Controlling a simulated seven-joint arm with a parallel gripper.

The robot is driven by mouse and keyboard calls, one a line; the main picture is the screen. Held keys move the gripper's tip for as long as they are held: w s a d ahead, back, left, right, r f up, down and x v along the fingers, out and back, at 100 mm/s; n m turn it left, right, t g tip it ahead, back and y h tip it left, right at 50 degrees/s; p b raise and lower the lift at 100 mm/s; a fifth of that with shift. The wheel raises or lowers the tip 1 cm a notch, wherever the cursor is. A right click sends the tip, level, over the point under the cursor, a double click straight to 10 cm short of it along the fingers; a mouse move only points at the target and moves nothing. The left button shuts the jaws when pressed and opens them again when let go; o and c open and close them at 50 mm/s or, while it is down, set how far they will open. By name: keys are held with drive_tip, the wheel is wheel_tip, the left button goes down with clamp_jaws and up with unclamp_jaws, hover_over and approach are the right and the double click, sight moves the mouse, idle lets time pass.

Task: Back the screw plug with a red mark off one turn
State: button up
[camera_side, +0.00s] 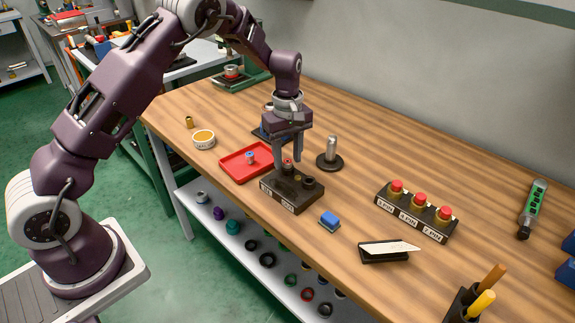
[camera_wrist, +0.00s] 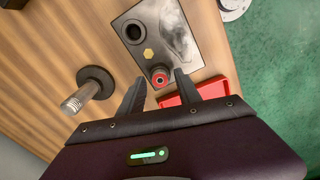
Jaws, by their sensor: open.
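A dark block (camera_side: 292,190) stands on the bench below my gripper, with a row of fittings in its top. In the wrist view the block (camera_wrist: 183,38) shows an open dark ring, a small brass hexagon (camera_wrist: 148,54) and a round plug with a red mark (camera_wrist: 160,77). The red-marked plug (camera_side: 287,162) is at the block's end under my fingers in the side view. My gripper (camera_side: 288,164) points down and is open. In the wrist view its fingertips (camera_wrist: 160,80) stand either side of the red-marked plug, with gaps visible. Contact cannot be told.
A red tray (camera_side: 235,171) with a small part lies left of the block. A steel post on a dark round base (camera_side: 329,165) stands behind right. Red-button stations (camera_side: 419,213) stand farther right.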

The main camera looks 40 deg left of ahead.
drive_tip(key=m, duration=0.9)
drive_tip(key=shift+m, duration=0.4)
drive_tip(key=m, duration=0.4)
drive_tip(key=shift+m, duration=0.4)
clamp_jaws()
drive_tip(key=n, duration=0.8)
drive_tip(key=shift+n, duration=0.3)
drive_tip(key=n, duration=0.5)
drive_tip(key=shift+n, duration=0.4)
